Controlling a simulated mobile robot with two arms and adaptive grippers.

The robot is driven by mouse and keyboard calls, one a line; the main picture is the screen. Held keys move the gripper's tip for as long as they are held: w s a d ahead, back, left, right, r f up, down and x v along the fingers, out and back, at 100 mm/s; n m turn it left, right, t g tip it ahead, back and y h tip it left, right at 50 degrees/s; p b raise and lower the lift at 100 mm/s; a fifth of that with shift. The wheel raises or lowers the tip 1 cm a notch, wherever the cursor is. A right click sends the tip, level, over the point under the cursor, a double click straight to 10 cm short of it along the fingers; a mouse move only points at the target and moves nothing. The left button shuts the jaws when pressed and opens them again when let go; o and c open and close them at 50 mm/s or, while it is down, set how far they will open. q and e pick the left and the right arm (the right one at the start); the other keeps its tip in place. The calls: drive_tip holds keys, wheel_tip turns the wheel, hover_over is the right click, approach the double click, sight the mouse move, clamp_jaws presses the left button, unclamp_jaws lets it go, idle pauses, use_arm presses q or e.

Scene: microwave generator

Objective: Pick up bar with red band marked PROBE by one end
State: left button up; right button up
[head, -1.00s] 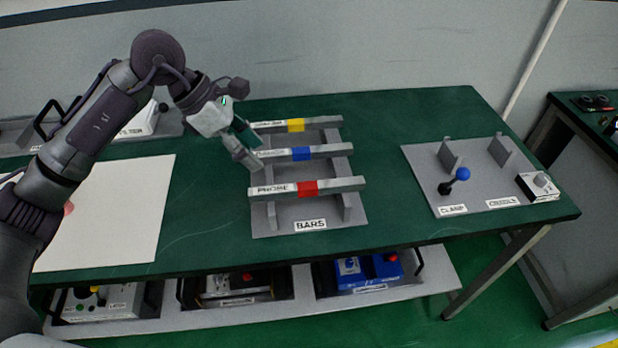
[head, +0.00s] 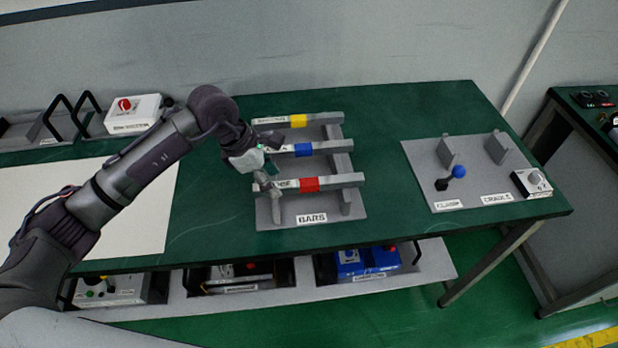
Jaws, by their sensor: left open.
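The bar with the red band (head: 335,182) rests across the near part of the grey rack labelled BARS (head: 290,212). Its label is partly covered by my left gripper, so only its last letters show. My left gripper (head: 271,180) is open at the left end of this bar. One finger shows in front of the bar's end and the other appears behind it; I cannot tell whether either touches. My right gripper is not in view.
The blue-band bar (head: 325,149) and yellow-band bar (head: 320,119) lie behind on the same rack. At right is a grey plate (head: 470,170) with a blue-knobbed lever (head: 458,172) and uprights. A white sheet (head: 130,220) lies left. Green table (head: 380,120) is clear between rack and plate.

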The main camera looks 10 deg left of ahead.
use_arm(q)
drive_tip(key=shift+x, duration=1)
clamp_jaws()
drive_tip(key=shift+w+r, duration=0.1)
drive_tip(key=shift+r, duration=0.1)
